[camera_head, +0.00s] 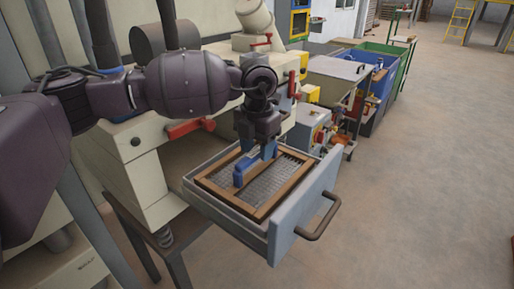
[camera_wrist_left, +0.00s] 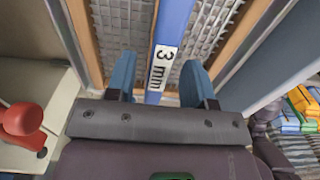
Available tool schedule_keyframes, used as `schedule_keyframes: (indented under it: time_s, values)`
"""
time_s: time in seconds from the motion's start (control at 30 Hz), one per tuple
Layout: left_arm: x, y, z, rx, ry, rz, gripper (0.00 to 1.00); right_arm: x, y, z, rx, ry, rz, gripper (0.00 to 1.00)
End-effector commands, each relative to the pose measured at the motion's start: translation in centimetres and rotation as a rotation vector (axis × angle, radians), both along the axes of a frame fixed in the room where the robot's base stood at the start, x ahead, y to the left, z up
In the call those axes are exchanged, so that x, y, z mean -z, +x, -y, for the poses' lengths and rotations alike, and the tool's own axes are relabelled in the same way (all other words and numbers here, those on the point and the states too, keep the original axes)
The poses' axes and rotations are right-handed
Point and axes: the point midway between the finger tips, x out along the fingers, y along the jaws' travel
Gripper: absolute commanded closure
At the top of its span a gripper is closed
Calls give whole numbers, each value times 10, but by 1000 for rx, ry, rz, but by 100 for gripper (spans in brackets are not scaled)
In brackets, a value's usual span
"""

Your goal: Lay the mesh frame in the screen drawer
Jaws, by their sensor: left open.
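The mesh frame (camera_head: 272,186), a wooden-edged rectangle with grey wire mesh, lies inside the pulled-out grey screen drawer (camera_head: 301,214) in the head view. It looks about flat within the drawer walls. A blue bar marked "3 mm" (camera_wrist_left: 168,50) crosses the mesh in the left wrist view. My left gripper (camera_head: 256,160) is over the frame, with its blue fingers open on either side of the bar, apart from it. The gripper hides part of the frame in the head view. My right gripper is not in view.
The drawer has a dark handle (camera_head: 322,222) at its front. The cream machine body (camera_head: 145,165) with a red lever (camera_head: 190,128) stands to the left. A control box and blue and green bins (camera_head: 372,62) stand behind. The floor at right is clear.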

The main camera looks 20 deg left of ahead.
Motion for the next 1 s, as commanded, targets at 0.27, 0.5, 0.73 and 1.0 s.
schedule_keyframes:
  time_s: [0.27,0.5,0.73,1.0]
  values:
    - [-45,1,0,0,-2,5,52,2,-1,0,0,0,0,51]
    - [-90,1,0,0,-1,4,52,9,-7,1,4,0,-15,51]
    - [-114,0,0,0,-1,2,52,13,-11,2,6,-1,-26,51]
    - [-119,0,0,0,-2,2,52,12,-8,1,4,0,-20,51]
